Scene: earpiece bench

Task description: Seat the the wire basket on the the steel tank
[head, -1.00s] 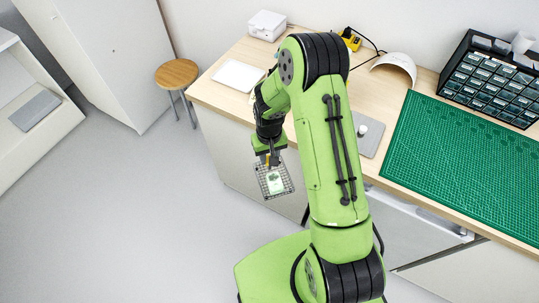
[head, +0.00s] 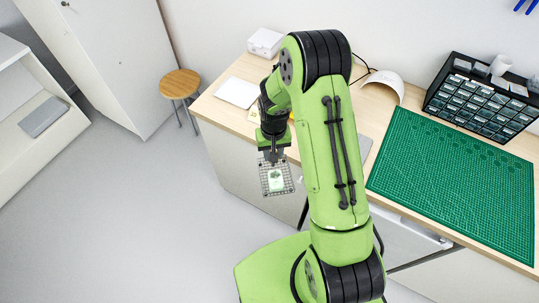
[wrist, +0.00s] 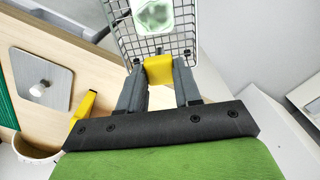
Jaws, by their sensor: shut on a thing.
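The wire basket (head: 265,186) is a small dark mesh tray holding a pale green-and-white piece. It hangs in front of the bench, above the floor in the picture. My gripper (head: 273,156) is shut on its yellow handle (wrist: 159,70), which sits between the two grey fingers in the wrist view. The basket's mesh (wrist: 150,47) extends beyond the fingertips there, cut off by the top edge. I cannot pick out the steel tank for certain.
The wooden bench (head: 222,111) holds a white box (head: 265,42), a white flat tray (head: 238,91), a curved white piece (head: 385,84), a green mat (head: 455,180) and a drawer organizer (head: 478,100). A stool (head: 180,84) stands left of the bench.

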